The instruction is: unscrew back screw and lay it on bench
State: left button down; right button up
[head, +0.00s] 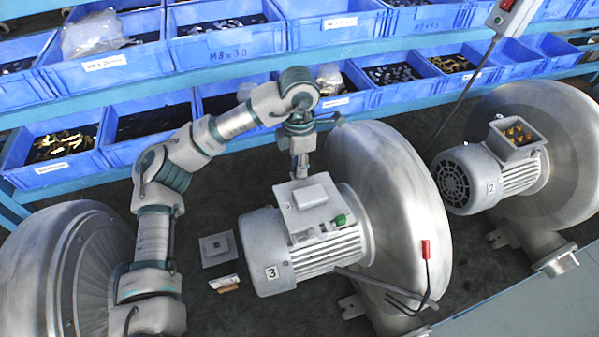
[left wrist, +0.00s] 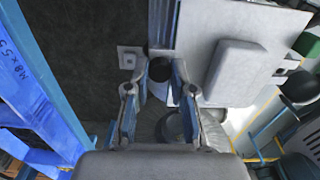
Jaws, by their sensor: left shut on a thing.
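The blower motor marked 3 (head: 310,250) lies on the dark bench with a grey terminal box (head: 311,196) on top. My left gripper (head: 301,172) points down at the back edge of this box. In the left wrist view, my left gripper (left wrist: 161,92) has its two fingers on either side of a small dark round piece (left wrist: 160,69), which looks like the back screw. It is shut on this piece beside the box cover (left wrist: 240,70). Whether the screw is still in its thread is hidden. My right gripper is not in view.
A square grey plate (head: 217,249) and a small brownish piece (head: 226,284) lie on the bench left of the motor. A red-handled tool (head: 426,250) is by the blower housing (head: 405,190). Blue bins (head: 225,40) line the back. Motor 2 (head: 470,180) stands right.

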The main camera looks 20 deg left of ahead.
pick_arm(q)
jog(key=n, duration=0.6)
jog(key=shift+n+b, duration=0.35)
jog(key=shift+n, duration=0.05)
jog(key=c, duration=1.3)
grip_release()
jog(key=shift+s, duration=0.1)
jog(key=shift+o, duration=0.2)
